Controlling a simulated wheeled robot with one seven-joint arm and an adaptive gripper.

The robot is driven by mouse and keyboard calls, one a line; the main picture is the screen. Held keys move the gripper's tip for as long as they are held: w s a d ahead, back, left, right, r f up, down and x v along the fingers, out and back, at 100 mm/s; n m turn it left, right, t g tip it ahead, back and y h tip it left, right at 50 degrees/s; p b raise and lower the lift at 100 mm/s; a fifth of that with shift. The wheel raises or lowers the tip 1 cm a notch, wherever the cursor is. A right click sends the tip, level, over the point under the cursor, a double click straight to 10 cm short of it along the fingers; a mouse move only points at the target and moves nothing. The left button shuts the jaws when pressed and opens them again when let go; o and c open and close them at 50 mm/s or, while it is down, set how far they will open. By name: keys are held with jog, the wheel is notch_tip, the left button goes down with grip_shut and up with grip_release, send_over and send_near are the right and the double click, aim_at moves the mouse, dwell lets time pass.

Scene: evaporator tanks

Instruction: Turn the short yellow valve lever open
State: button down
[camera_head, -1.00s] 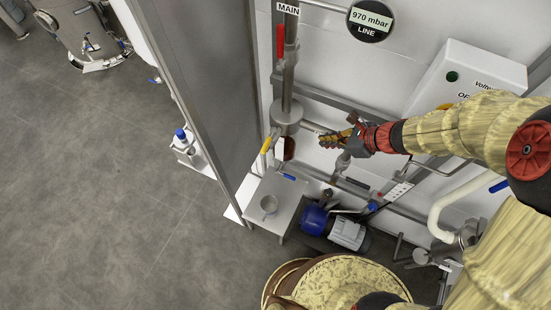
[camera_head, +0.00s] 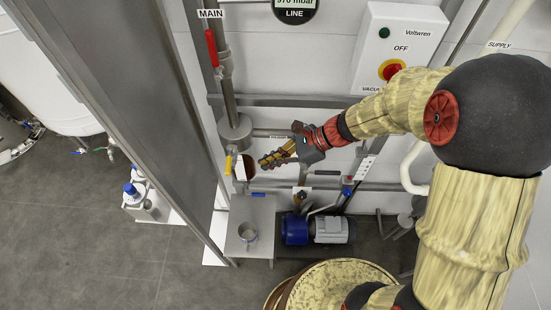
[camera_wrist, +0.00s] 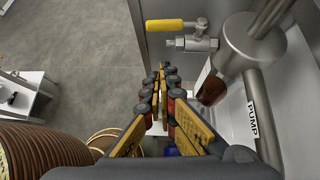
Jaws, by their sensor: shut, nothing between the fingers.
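The short yellow valve lever (camera_head: 229,165) is at the lower end of the steel vertical pipe in the head view. In the wrist view the yellow lever (camera_wrist: 165,25) lies roughly level, pointing left from its small steel valve body (camera_wrist: 195,42). My gripper (camera_head: 263,163) is shut and empty, to the right of the lever in the head view with a gap between them. In the wrist view my gripper's fingertips (camera_wrist: 165,72) are below the lever in the picture and apart from it.
A red lever (camera_head: 211,48) is on the MAIN pipe above. A steel pot (camera_head: 235,132) and a brown sight glass (camera_wrist: 211,91) are close to my fingers. A tall steel panel (camera_head: 110,90) stands at left. A blue pump (camera_head: 295,229) and a small cup (camera_head: 247,232) are below.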

aim_at(229, 159)
jog(key=a+f, duration=0.2)
jog(key=a, duration=0.5)
jog(key=shift+a, duration=0.15)
jog(key=shift+a, duration=0.1)
jog(key=shift+a+r, duration=0.15)
jog(key=shift+a, duration=0.45)
